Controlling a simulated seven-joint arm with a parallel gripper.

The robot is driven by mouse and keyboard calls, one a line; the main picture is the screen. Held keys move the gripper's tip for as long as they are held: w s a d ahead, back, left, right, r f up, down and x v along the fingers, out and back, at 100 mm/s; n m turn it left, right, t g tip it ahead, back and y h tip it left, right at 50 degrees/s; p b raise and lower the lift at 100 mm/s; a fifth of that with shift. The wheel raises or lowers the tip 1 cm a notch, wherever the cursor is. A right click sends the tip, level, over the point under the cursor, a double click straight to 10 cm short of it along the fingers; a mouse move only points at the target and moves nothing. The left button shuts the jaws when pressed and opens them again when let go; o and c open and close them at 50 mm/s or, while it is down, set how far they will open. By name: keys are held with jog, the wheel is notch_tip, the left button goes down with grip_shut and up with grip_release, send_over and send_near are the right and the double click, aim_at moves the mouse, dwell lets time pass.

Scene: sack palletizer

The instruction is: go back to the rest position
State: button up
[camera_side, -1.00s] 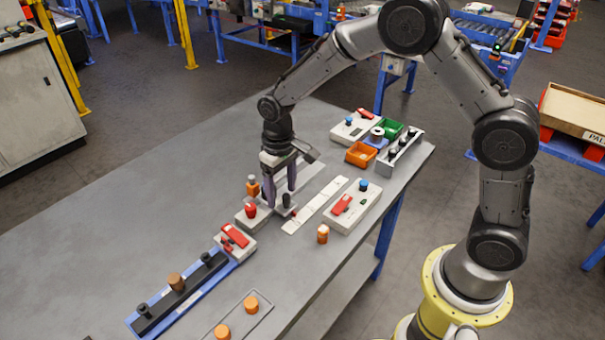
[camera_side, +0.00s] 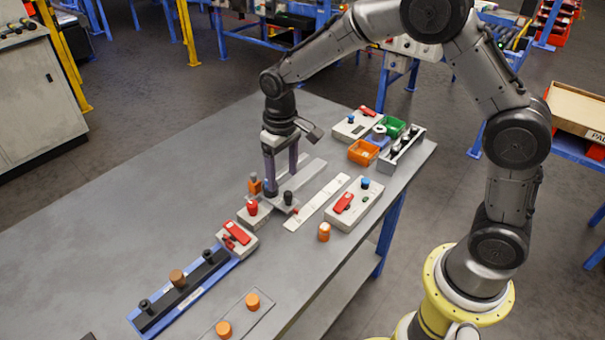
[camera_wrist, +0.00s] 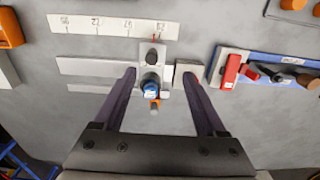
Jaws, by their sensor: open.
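My gripper (camera_side: 281,182) hangs over the middle of the grey table (camera_side: 170,195), fingers pointing down. In the wrist view my gripper (camera_wrist: 159,76) has its two purple fingers wide apart, with nothing clamped between them. Below and between them is a small grey fixture with a black knob (camera_wrist: 151,57). A blue-topped piece (camera_wrist: 151,88) and an orange piece (camera_wrist: 154,104) are also between the fingers in that view. In the side view the black knob (camera_side: 288,197) stands just right of the fingers. The exact fingertip height above the fixture is hard to tell.
A red-knobbed block (camera_side: 252,209) and an orange post (camera_side: 255,185) stand close to the fingers. A blue rail with pegs (camera_side: 205,286) lies front left. The table's left side is clear.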

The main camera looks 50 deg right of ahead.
jog(key=s+d+r+t, duration=0.2)
jog(key=s+r, duration=0.3)
jog(key=r, duration=0.4)
jog(key=s+d+r+t, duration=0.2)
jog(key=s+r, duration=0.3)
jog(key=r, duration=0.4)
jog(key=s+f+t, duration=0.1)
jog(key=s+f, duration=0.2)
jog(key=s, duration=1.3)
jog(key=shift+s+d, duration=0.25)
jog(key=shift+d, duration=0.15)
